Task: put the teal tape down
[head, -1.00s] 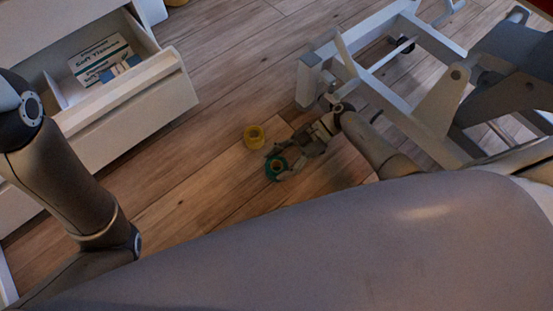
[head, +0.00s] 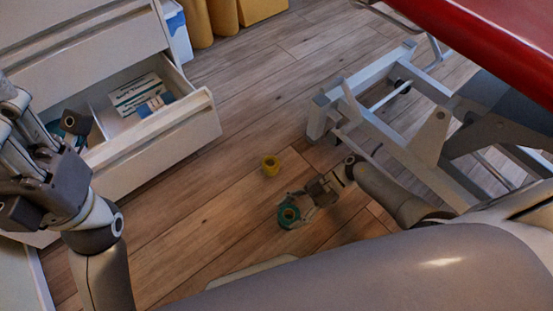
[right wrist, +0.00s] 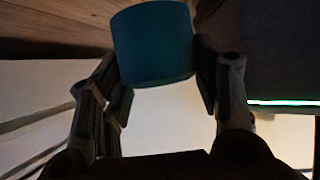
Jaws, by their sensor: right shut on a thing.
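The teal tape (head: 289,213) is a roll held between the fingers of my right gripper (head: 297,210), low over the wooden floor in the head view. In the right wrist view the teal tape (right wrist: 153,45) fills the space between the two fingers of the right gripper (right wrist: 160,80). I cannot tell whether the roll touches the floor. My left gripper (head: 48,165) is at the left edge of the head view, in front of the drawer, with its fingers apart and nothing seen between them.
An open drawer (head: 195,122) at the left holds white boxes (head: 136,92) and a teal item partly hidden by my left gripper. A grey table frame (head: 425,125) stands at the right. Floor between is clear.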

